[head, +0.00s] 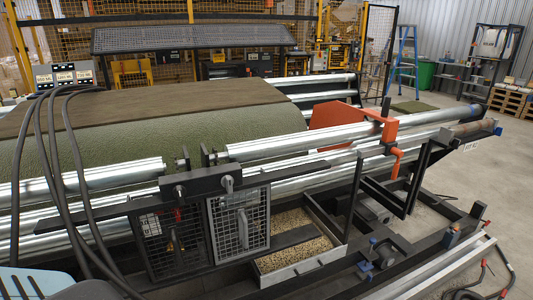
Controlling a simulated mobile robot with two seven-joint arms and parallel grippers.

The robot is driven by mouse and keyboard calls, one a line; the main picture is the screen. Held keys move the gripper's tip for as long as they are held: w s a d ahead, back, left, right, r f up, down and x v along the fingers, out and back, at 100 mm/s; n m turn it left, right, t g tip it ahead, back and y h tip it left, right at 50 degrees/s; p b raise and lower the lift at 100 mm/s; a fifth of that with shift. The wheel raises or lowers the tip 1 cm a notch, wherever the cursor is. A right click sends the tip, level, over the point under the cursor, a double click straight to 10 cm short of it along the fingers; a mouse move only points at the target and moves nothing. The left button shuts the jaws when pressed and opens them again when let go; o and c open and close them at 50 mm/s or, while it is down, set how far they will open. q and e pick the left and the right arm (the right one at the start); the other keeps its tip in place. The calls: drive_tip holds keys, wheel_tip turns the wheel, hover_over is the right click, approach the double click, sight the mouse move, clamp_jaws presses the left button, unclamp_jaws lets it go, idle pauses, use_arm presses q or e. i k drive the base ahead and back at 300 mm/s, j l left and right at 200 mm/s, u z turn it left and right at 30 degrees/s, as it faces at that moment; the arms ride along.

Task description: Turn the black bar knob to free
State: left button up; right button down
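A black crossbar (205,185) runs in front of the split metal rollers. Below the crossbar hang two black mesh panels, a left one (153,262) with a small red part and a right one (217,246) with a pale fitting. Neither of my grippers is in view.
A green turf roll (200,142) lies behind the metal rollers (290,143). Thick black hoses (75,165) arch across the left. A tray of pellets (290,255) sits low in the frame. An orange bracket (390,130) stands to the right. Open floor (480,185) lies at far right.

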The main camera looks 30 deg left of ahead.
sight(179, 192)
drive_tip(key=i+l+u, duration=0.1)
drive_tip(key=u, duration=0.25)
drive_tip(key=i+l+u, duration=0.2)
drive_tip(key=u, duration=0.15)
drive_tip(key=i+l+u, duration=0.25)
drive_tip(key=u, duration=0.15)
